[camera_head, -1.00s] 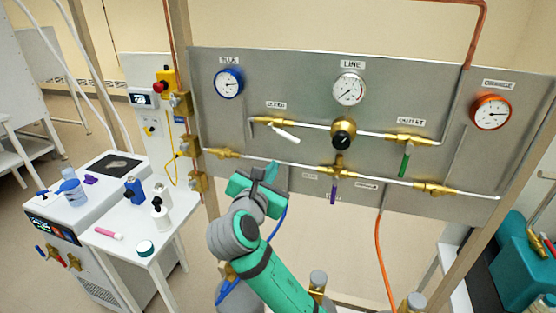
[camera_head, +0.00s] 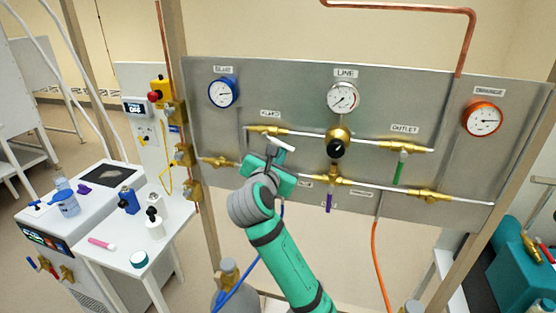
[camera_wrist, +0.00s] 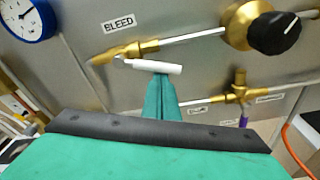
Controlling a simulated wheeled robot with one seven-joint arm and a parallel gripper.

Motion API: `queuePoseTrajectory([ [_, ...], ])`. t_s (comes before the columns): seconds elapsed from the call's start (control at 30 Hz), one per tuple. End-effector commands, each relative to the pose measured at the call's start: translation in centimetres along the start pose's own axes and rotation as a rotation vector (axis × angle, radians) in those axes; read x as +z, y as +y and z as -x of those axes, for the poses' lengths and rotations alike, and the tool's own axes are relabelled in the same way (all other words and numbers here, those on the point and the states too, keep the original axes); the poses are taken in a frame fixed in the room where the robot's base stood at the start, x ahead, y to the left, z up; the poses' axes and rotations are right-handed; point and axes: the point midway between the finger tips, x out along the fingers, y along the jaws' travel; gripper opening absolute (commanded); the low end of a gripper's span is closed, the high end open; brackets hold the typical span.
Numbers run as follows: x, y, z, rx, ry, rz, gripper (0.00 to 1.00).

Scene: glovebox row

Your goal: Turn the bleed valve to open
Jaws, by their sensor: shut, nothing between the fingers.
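The bleed valve (camera_head: 264,130) is a brass body on the upper pipe at the left of the panel, under a label that reads BLEED in the wrist view (camera_wrist: 118,23). Its white lever (camera_head: 281,144) points right and slightly down in the head view. In the wrist view the lever (camera_wrist: 155,67) lies nearly along the pipe. My gripper (camera_head: 271,157) is shut and empty, just below the lever. Its green fingertips (camera_wrist: 160,80) reach up to the lever's underside near its free end; I cannot tell whether they touch.
A black knob (camera_head: 336,149) sits right of the lever, below the line gauge (camera_head: 343,98). The green outlet lever (camera_head: 400,170) and purple lever (camera_head: 329,203) hang down. A lower pipe (camera_head: 380,186) runs behind my gripper. A white table (camera_head: 125,245) stands left.

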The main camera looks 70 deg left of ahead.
Motion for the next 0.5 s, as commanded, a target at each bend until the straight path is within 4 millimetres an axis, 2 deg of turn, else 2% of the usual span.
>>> queuePoseTrajectory([
  [0.3, 0.1, 0.0, 0.0, -0.001, -0.001, 0.010, 0.00],
  [0.5, 1.2, -0.2, 0.1, -0.019, -0.006, 0.132, 0.00],
])
